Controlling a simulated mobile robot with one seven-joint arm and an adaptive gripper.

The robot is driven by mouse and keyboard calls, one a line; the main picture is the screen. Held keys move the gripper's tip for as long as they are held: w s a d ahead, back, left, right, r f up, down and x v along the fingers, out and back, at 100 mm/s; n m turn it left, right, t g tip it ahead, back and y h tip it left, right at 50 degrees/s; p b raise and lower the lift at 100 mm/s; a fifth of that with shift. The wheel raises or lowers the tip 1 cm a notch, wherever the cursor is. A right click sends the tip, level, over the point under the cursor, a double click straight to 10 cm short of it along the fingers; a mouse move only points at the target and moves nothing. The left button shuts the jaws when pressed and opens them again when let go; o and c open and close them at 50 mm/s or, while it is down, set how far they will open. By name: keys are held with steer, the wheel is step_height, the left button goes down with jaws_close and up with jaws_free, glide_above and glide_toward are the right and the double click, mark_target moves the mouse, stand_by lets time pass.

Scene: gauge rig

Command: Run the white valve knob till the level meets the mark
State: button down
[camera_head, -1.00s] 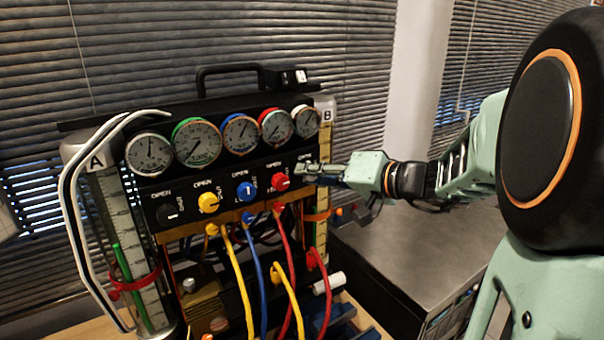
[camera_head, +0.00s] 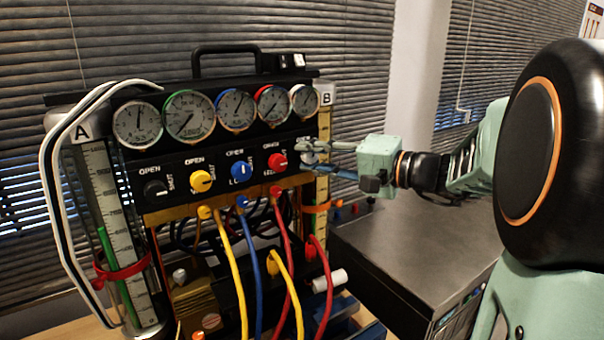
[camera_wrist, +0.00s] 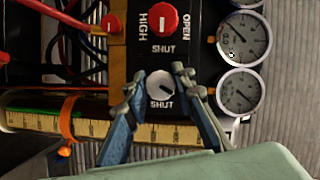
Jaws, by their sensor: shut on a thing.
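The white valve knob (camera_wrist: 160,85) sits at the end of the black panel, with "SHUT" printed beside it. My gripper (camera_wrist: 159,76) has a finger on each side of the knob and is shut on it. In the head view my gripper (camera_head: 312,158) covers the knob at the panel's right end. Tube B (camera_head: 324,150) stands behind my gripper with an orange band (camera_head: 322,207) low on it. Tube B also lies across the wrist view (camera_wrist: 30,118), with its orange band (camera_wrist: 66,115).
Red (camera_head: 277,162), blue (camera_head: 240,170), yellow (camera_head: 201,181) and black (camera_head: 155,189) knobs line the panel, under several gauges (camera_head: 188,115). Tube A (camera_head: 100,180) has a green column and a red band (camera_head: 120,272). Coloured hoses (camera_head: 234,270) hang in front. A dark cabinet (camera_head: 400,255) stands right.

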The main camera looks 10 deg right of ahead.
steer(key=m+b, duration=0.1)
steer(key=m, duration=0.1)
steer(key=m+t+y+b, duration=0.1)
steer(key=m+b, duration=0.3)
steer(key=shift+f+t+y, duration=0.25)
steer(key=shift+t+y, duration=0.15)
steer(key=m+t+b, duration=0.1)
steer(key=m, duration=0.2)
steer(key=m+t+b, duration=0.1)
steer(key=m, duration=0.2)
steer(key=shift+r+t, duration=0.2)
steer(key=shift+t, duration=0.1)
steer(key=shift+m, duration=0.4)
steer(key=c, duration=1.6)
jaws_free()
steer(key=v, duration=1.2)
